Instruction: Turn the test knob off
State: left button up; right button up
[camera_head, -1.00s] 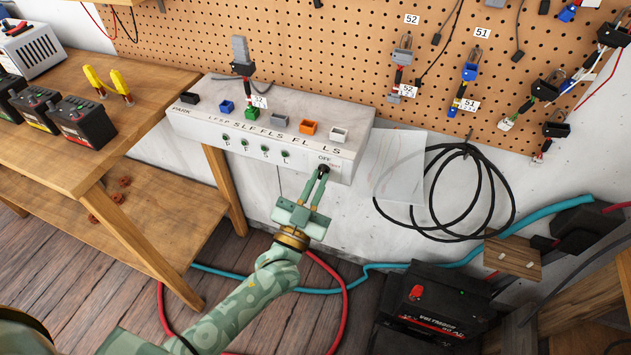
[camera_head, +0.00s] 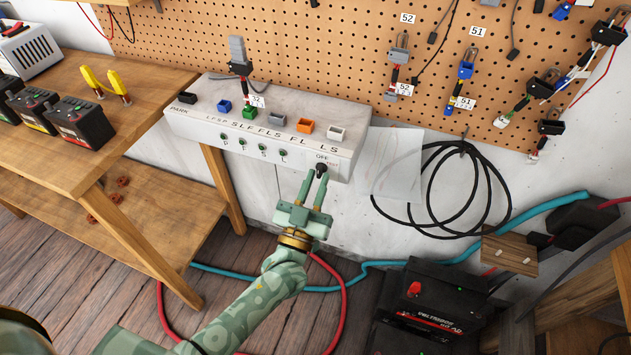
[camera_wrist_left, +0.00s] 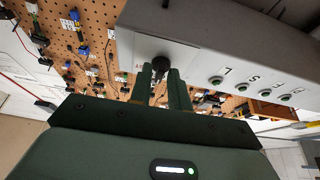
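The test knob (camera_head: 321,170) is a small black knob on the right end of the pale control box's (camera_head: 349,154) front face, beside the letters OFF and a small red label. My left gripper (camera_head: 315,177) is just below and in front of it, fingers pointing up at it. The fingers stand apart. In the left wrist view the knob (camera_wrist_left: 160,66) shows between and just beyond the fingertips (camera_wrist_left: 161,74). I see no clear grip on it. Which way the knob points is too small to tell. My right gripper is out of view.
Several coloured sockets and a green connector (camera_head: 249,112) sit on the box top. A paper sheet (camera_head: 391,165) and a coiled black cable (camera_head: 436,190) hang to the right. A wooden bench (camera_head: 130,130) stands left, a black battery (camera_head: 440,305) low at the right.

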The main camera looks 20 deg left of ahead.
pick_arm(q)
jog(key=shift+o, duration=0.5)
jog(key=v, duration=1.6)
jog(key=shift+p, duration=0.35)
jog(key=shift+s+f, duration=0.1)
jog(key=shift+s, duration=0.05)
